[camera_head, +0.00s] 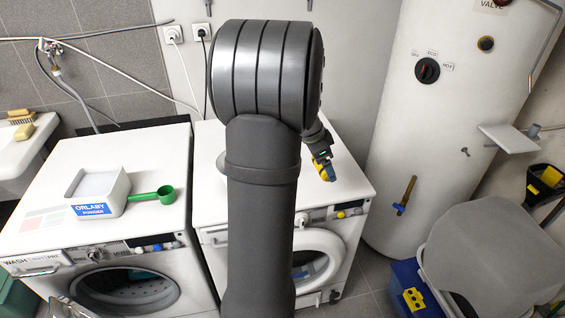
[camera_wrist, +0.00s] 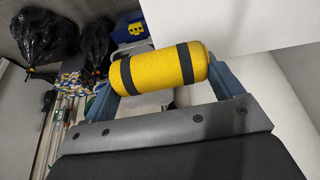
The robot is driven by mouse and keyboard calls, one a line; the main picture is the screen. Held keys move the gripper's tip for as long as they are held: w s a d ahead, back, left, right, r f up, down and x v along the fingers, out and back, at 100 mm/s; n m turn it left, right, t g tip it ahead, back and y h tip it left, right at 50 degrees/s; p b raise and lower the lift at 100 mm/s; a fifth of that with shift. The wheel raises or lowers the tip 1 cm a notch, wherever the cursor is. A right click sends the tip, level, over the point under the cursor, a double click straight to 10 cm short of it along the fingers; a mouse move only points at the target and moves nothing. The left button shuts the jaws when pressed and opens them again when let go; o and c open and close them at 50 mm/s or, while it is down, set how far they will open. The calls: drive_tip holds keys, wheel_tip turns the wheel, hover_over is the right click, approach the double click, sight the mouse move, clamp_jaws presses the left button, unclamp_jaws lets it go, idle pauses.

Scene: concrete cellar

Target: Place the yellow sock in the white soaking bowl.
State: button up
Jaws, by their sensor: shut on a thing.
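The yellow sock (camera_wrist: 158,80) is a rolled yellow cylinder with two dark bands in the wrist view. My gripper (camera_wrist: 162,84) is shut on it, with a blue-grey finger at each end. A small pale bluish curved edge (camera_head: 222,161) shows left of my arm on that top. It may be part of the white soaking bowl, but my arm hides the rest and I cannot tell.
The left washing machine (camera_head: 45,190) carries a white powder box (camera_head: 98,192) and a green scoop (camera_head: 154,196). A tall white boiler (camera_head: 435,140) stands to the right. A grey chair (camera_head: 495,250) and blue toolbox (camera_head: 412,290) are at lower right. Black bags (camera_wrist: 50,38) show in the wrist view.

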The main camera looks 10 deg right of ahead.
drive_tip(key=w+a+r+n+t+y, duration=0.1)
drive_tip(key=w+a+r+n, duration=0.25)
drive_tip(key=a, duration=0.35)
drive_tip(key=w+a+r+n+t, duration=0.2)
drive_tip(key=a+r+n, duration=0.3)
drive_tip(key=a, duration=0.1)
drive_tip(key=shift+w+a+f, duration=1.2)
drive_tip(key=shift+a+f, duration=0.45)
drive_tip(key=shift+f, duration=0.15)
drive_tip(key=shift+w+a+f, duration=1.2)
drive_tip(key=shift+a+f, duration=0.45)
drive_tip(key=shift+f, duration=0.1)
drive_tip(key=shift+w+a+f, duration=1.2)
drive_tip(key=shift+a+f, duration=0.45)
drive_tip(key=shift+f, duration=0.15)
drive_tip(key=shift+f, duration=0.15)
drive_tip(key=shift+f, duration=0.45)
drive_tip(key=o, duration=0.8)
drive_tip(key=shift+r, duration=0.1)
